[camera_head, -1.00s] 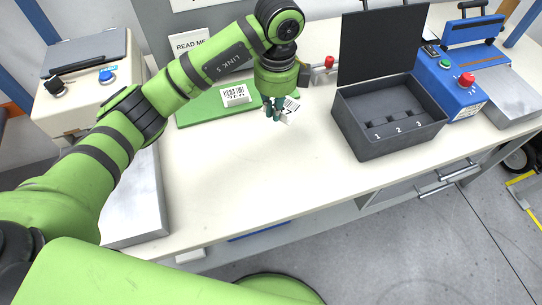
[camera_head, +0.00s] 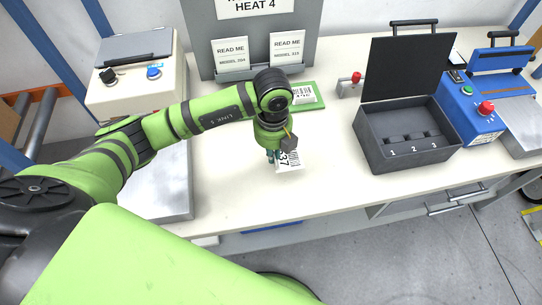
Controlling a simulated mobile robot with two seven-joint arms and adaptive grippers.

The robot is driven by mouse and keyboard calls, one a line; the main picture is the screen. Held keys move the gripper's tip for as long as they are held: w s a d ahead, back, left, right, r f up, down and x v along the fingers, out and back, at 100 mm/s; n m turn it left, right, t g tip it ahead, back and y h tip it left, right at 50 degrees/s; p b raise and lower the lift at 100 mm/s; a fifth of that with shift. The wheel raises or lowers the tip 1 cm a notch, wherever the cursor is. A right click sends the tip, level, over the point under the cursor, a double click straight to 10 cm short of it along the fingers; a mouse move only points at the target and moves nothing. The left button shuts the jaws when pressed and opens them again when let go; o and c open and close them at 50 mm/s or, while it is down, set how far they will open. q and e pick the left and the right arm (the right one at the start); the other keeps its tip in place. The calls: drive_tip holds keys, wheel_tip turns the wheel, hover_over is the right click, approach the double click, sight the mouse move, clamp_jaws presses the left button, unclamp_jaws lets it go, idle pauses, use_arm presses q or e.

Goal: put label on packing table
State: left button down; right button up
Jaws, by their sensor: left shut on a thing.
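My left gripper (camera_head: 273,155) is shut on a small white label (camera_head: 289,160) with black print, part of it reading "37". The gripper points down and holds the label over the front middle of the white table (camera_head: 320,185). I cannot tell whether the label touches the table top. A second white label (camera_head: 303,95) with a barcode lies on the green mat (camera_head: 318,101) behind the gripper. My right gripper is not in view.
An open dark case (camera_head: 408,160) with slots marked 1, 2, 3 stands to the right. Beyond it is a blue machine with a red button (camera_head: 487,107). A beige machine (camera_head: 135,88) stands at left. A grey board (camera_head: 220,35) holds "READ ME" cards. The table's front middle is clear.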

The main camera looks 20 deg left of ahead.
sight(271, 167)
use_arm(q)
drive_tip(key=shift+a+f, duration=0.2)
drive_tip(key=shift+a, duration=0.05)
wheel_tip(271, 167, down, 3)
drive_tip(key=shift+f+p, duration=0.1)
drive_tip(key=shift+p, duration=0.5)
drive_tip(key=shift+f, duration=0.45)
drive_tip(key=shift+f, duration=0.1)
drive_tip(key=c, duration=1.4)
unclamp_jaws()
